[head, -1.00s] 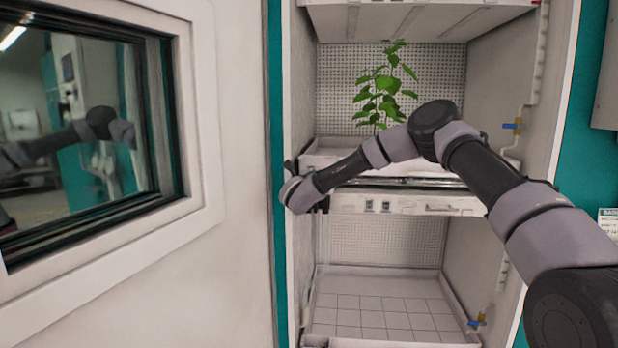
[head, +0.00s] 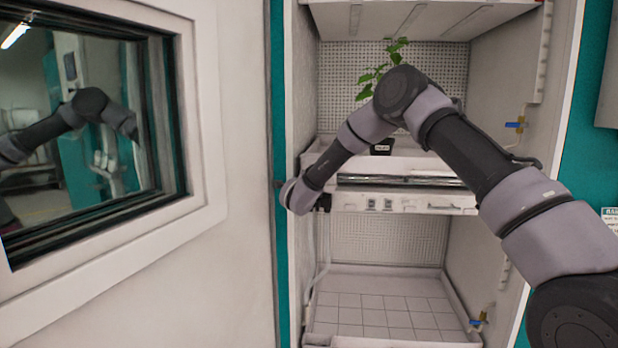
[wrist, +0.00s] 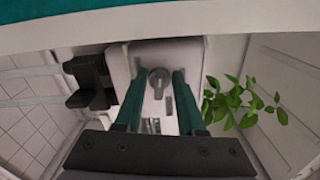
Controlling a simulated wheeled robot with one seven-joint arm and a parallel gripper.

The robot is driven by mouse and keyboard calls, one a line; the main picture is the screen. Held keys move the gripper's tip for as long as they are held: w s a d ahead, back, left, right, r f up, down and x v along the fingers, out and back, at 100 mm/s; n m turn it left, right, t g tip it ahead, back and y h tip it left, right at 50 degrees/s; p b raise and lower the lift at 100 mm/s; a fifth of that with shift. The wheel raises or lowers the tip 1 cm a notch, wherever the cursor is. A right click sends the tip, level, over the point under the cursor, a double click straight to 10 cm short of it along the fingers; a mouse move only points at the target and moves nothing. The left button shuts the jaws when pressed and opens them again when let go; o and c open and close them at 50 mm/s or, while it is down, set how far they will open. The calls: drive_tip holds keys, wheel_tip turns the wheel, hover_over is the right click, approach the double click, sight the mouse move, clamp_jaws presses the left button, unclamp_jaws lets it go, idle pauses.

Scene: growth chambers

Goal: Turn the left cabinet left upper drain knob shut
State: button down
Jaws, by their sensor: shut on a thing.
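The left upper drain knob (wrist: 158,80) is a small dark grey round knob with a short lever, on a pale box-like panel in the wrist view. My gripper (wrist: 160,82) has its two teal fingers on either side of the knob and is shut on it. The exact contact at the fingertips is hard to see. In the head view, my wrist is at the left front edge of the upper shelf (head: 410,207), and it hides the knob and the fingers.
A green plant (wrist: 245,103) stands close to the right of my fingers in the wrist view. A black bracket (wrist: 90,80) is close to the left. Blue-handled valves (head: 516,125) are on the cabinet's right wall. A windowed white door (head: 235,200) stands at the left.

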drive_tip(key=shift+f+n, duration=0.1)
drive_tip(key=shift+n, duration=0.8)
drive_tip(key=c, duration=0.9)
unclamp_jaws()
drive_tip(key=shift+s, duration=0.15)
drive_tip(key=s, duration=1)
drive_tip(key=shift+s+a, duration=0.15)
drive_tip(key=shift+s, duration=0.1)
